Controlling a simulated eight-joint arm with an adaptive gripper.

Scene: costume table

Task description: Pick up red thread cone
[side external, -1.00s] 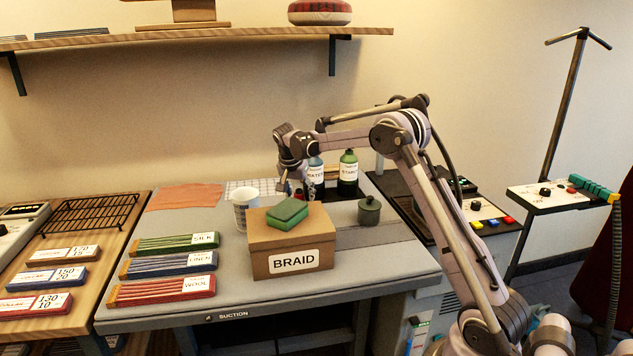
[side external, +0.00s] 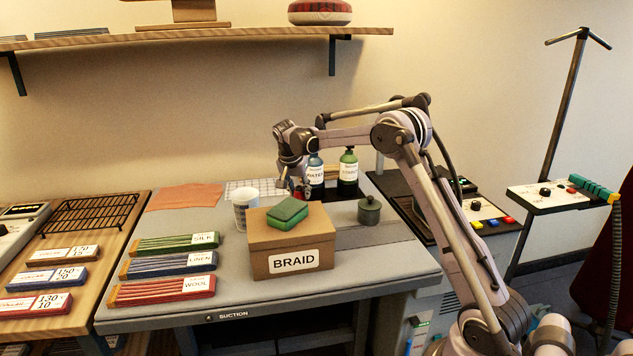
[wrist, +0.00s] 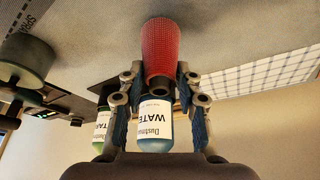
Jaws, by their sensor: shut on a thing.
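The red thread cone (wrist: 160,48) is in the wrist view, between the two fingers of my gripper (wrist: 153,88). Its dark narrow end points toward my palm, and the fingers are shut on it. In the side view, my gripper (side external: 293,186) is behind the BRAID box, near the water bottle. From these views I cannot tell whether the cone touches the table.
The BRAID box (side external: 290,250) carries a green sponge (side external: 287,211). Labelled bundles (side external: 175,263) lie at left. The front table surface (side external: 375,262) is clear.

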